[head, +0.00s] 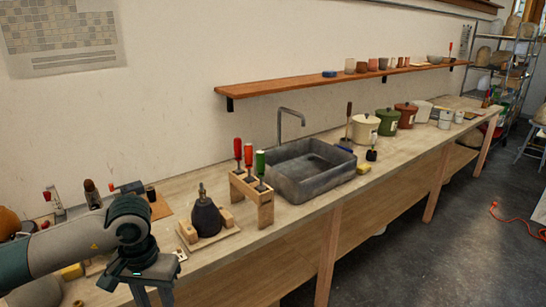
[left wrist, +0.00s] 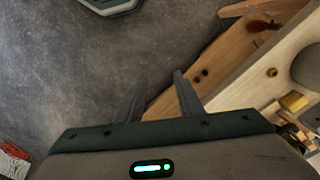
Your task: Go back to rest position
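My left gripper (head: 152,295) hangs at the lower left of the head view, in front of the workbench (head: 300,235) near its front edge. In the left wrist view its two fingers (left wrist: 158,98) stand apart with nothing between them, over the grey floor and the bench's side. A dark lamp base (head: 206,217) stands upright in a wooden holder on the bench, to the right of the gripper and apart from it. My right gripper is in neither view.
A wooden rack (head: 252,195) with red- and green-handled tools stands beside the lamp base. Behind it is a grey sink (head: 305,172). Small tools and parts lie around my left arm.

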